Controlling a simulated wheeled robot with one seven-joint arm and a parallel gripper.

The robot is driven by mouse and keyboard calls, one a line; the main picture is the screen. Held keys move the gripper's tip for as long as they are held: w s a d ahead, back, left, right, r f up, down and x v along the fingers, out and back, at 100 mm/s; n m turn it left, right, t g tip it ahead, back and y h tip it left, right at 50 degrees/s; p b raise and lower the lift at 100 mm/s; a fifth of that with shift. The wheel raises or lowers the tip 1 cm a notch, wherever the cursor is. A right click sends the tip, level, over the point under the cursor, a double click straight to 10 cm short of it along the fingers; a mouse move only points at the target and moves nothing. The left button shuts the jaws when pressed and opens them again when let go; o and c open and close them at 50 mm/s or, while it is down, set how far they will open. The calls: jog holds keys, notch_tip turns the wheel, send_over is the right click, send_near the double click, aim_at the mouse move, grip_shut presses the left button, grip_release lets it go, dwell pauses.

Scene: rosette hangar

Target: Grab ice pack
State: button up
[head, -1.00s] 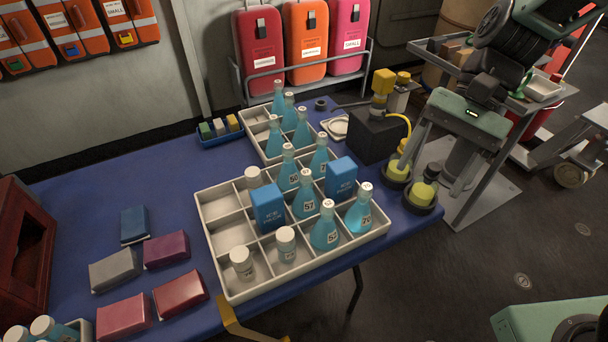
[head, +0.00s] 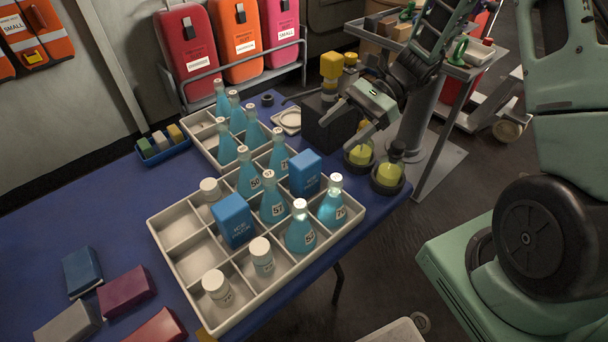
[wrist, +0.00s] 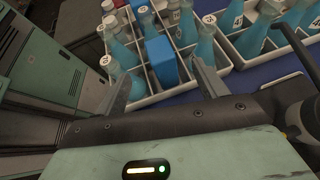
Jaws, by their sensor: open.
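One blue ice pack (head: 233,220) with white lettering stands upright in a compartment of the white divided tray (head: 172,285). A second blue box of the same look, likely also an ice pack (head: 305,173), stands upright in a compartment at the tray's far right side. My gripper (head: 338,132) is open and empty, above and to the right of that second pack, apart from it. In the wrist view, a blue pack (wrist: 161,62) shows between and beyond the two fingers, among blue flasks. The packs' lower parts are hidden by tray walls.
Blue flasks (head: 300,230) and white-capped jars (head: 262,257) fill compartments around the packs. Coloured boxes (head: 125,288) lie at the left.

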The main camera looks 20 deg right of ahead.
aim_at(307, 157)
jog(key=shift+x, duration=4)
jog(key=shift+r, duration=0.1)
grip_shut()
